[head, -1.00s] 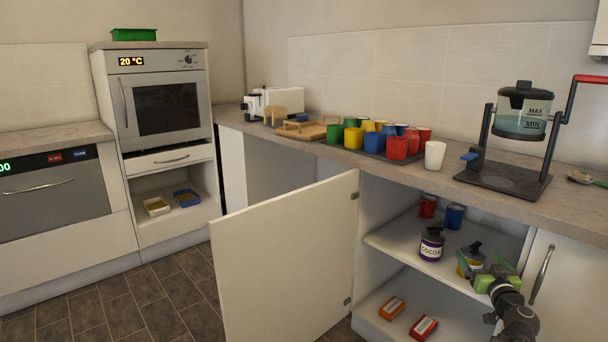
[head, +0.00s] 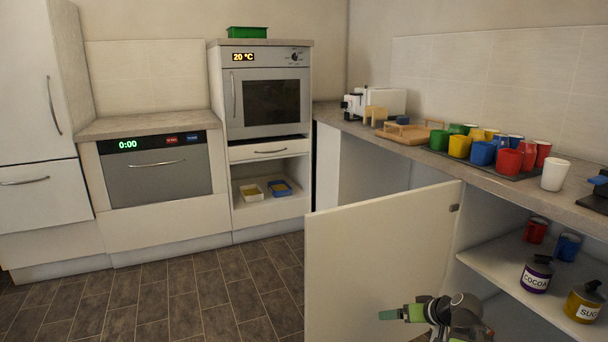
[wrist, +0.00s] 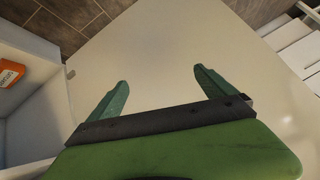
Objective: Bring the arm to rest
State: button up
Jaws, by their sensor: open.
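My gripper (head: 392,314) is low in the head view, in front of the open white cabinet door (head: 375,260), pointing left. In the wrist view its two green fingers (wrist: 160,88) are spread apart with nothing between them. The pale door panel (wrist: 170,50) fills the space beyond the fingertips. I cannot tell how far the fingers are from the panel.
The open cabinet holds a cocoa jar (head: 536,274), a sugar jar (head: 584,301), a red cup (head: 536,230) and a blue cup (head: 567,246). Several coloured cups stand on a dark tray (head: 470,164) on the counter. The tiled floor (head: 190,295) at left is clear.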

jog(key=s+a+f+g+h+p, duration=0.1)
jog(key=s+a+f+g+h, duration=0.25)
jog(key=a, duration=0.55)
jog(key=s+a+f+g+h, duration=0.1)
jog(key=s+a+f+g, duration=0.2)
jog(key=s+a+g, duration=0.45)
notch_tip(320, 180, up, 38)
jog(key=w+a+t+p, duration=0.1)
jog(key=t+p, duration=0.2)
jog(key=p, duration=3.4)
jog(key=shift+w+f, duration=0.15)
jog(key=shift+w, duration=0.25)
